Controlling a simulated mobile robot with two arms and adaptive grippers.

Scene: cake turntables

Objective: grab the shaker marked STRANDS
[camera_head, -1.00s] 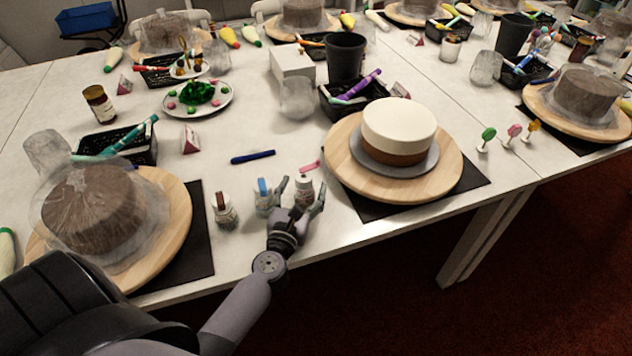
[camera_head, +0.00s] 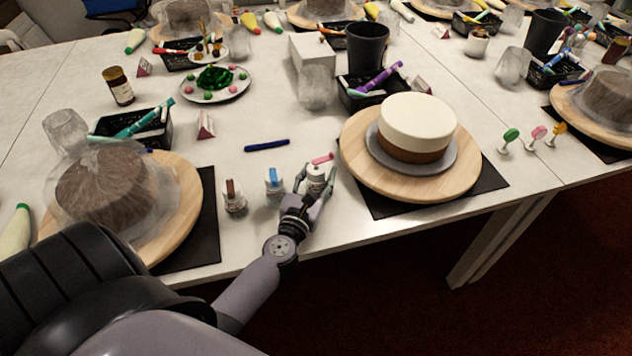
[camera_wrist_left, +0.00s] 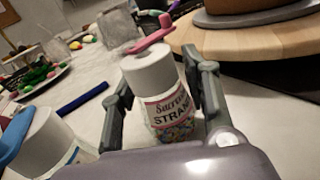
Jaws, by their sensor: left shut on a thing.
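The shaker marked STRANDS (camera_wrist_left: 167,100) has a white cap, a pink top piece and a clear body with coloured bits. It stands upright on the table between the fingers of my left gripper (camera_wrist_left: 165,95), which is shut on it. In the head view the left gripper (camera_head: 315,184) is around this shaker (camera_head: 317,176), the rightmost of three. A blue-topped shaker (camera_head: 274,181) stands just to its left, and a brown-topped shaker (camera_head: 234,197) stands further left. My right gripper is not in view.
A cake on a wooden turntable (camera_head: 358,173) stands close to the right of the gripper. A wrapped cake on another turntable (camera_head: 188,212) is to the left. A blue pen (camera_head: 266,146) lies behind the shakers. The table's front edge is close.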

